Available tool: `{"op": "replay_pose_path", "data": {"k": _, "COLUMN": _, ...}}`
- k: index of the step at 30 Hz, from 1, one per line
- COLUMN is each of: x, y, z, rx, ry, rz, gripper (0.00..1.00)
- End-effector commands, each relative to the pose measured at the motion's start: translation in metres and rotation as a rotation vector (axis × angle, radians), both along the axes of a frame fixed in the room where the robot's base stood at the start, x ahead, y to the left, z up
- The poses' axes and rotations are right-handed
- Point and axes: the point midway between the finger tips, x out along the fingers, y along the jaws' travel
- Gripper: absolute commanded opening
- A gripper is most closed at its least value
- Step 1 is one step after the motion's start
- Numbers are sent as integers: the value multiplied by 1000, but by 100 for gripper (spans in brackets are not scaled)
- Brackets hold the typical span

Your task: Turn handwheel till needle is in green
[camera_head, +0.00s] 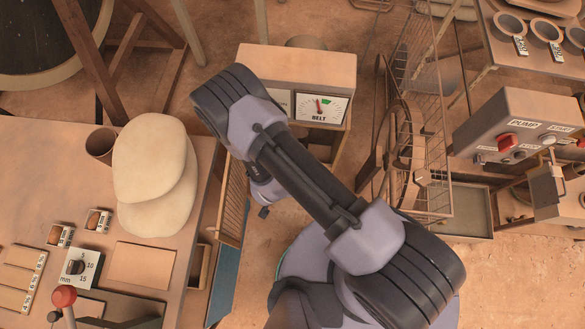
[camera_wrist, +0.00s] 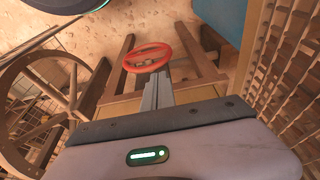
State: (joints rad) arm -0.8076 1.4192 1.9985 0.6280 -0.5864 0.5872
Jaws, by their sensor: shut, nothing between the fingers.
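The red handwheel (camera_wrist: 130,61) shows in the wrist view, just beyond my fingertips and near a wooden frame. My gripper (camera_wrist: 155,80) is shut and empty, its tips close to the wheel's near rim; I cannot tell whether they touch. In the head view my arm hides the handwheel and most of my gripper. The BELT gauge (camera_head: 322,107) sits on the front of a tan box at the top middle. Its needle points nearly straight up, leaning left, just left of the green band.
A wire rack (camera_head: 432,130) and a large spoked wheel (camera_wrist: 30,105) stand beside the frame. A slatted panel (camera_head: 233,200) is close on the other side. A workbench (camera_head: 60,150) is at left, a PUMP control box (camera_head: 515,125) at right.

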Motion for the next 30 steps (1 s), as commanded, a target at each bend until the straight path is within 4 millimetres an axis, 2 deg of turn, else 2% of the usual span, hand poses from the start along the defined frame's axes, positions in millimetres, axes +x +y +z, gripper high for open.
{"op": "replay_pose_path", "data": {"k": 14, "x": 27, "y": -4, "z": -96, "rx": 0, "ry": -1, "rz": -4, "gripper": 0}}
{"op": "replay_pose_path", "data": {"k": 18, "x": 28, "y": -4, "z": -119, "rx": -1, "ry": 0, "rz": -3, "gripper": 0}}
{"op": "replay_pose_path", "data": {"k": 23, "x": 28, "y": -5, "z": -132, "rx": -1, "ry": 1, "rz": -3, "gripper": 0}}
{"op": "replay_pose_path", "data": {"k": 30, "x": 28, "y": -5, "z": -133, "rx": -1, "ry": 0, "rz": -3, "gripper": 0}}
